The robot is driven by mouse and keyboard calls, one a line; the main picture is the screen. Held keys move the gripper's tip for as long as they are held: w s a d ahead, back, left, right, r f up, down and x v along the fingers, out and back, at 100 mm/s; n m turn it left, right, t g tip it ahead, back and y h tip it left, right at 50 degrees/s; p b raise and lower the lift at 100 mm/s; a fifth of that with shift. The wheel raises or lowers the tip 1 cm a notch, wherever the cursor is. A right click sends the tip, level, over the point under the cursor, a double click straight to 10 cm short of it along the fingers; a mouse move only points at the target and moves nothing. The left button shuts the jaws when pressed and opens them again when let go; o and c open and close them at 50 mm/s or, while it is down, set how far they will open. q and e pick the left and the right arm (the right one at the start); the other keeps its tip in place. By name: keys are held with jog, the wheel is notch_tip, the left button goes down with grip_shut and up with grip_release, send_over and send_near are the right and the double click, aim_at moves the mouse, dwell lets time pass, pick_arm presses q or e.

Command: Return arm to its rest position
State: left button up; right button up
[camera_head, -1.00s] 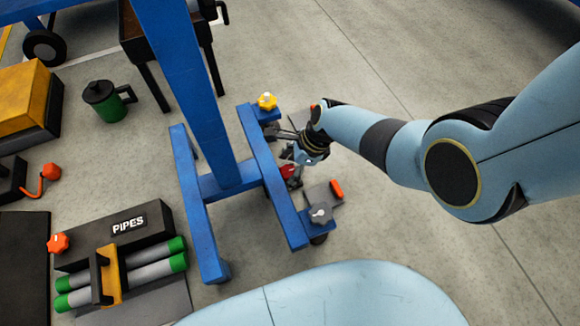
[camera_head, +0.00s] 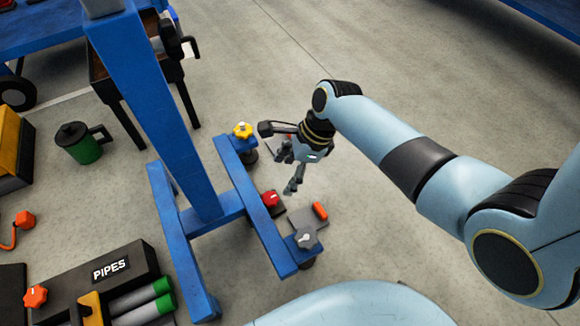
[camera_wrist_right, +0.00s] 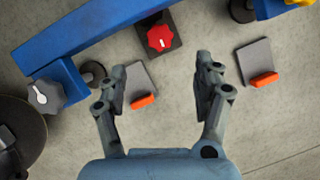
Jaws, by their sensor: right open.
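My right gripper (camera_head: 291,172) hangs in the air to the right of the blue stand (camera_head: 255,215), pointing down. In the right wrist view my right gripper (camera_wrist_right: 163,85) is open, with nothing between its fingers. A red knob (camera_head: 270,199) sits beside the stand's right beam; it also shows in the wrist view (camera_wrist_right: 160,39), ahead of the fingers and apart from them. A yellow knob (camera_head: 243,131) and a grey knob (camera_head: 306,238) sit at the two ends of that beam. My left gripper is not in view.
Grey plates with an orange pedal (camera_head: 320,211) lie by the stand. A black pipe box (camera_head: 122,270), a green can (camera_head: 82,146) and a dark bin on legs (camera_head: 180,75) stand to the left. The floor at the right is clear apart from my arm.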

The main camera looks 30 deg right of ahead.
jog(key=shift+s+d+r, duration=0.1)
jog(key=shift+d+r, duration=0.1)
jog(key=shift+r, duration=0.3)
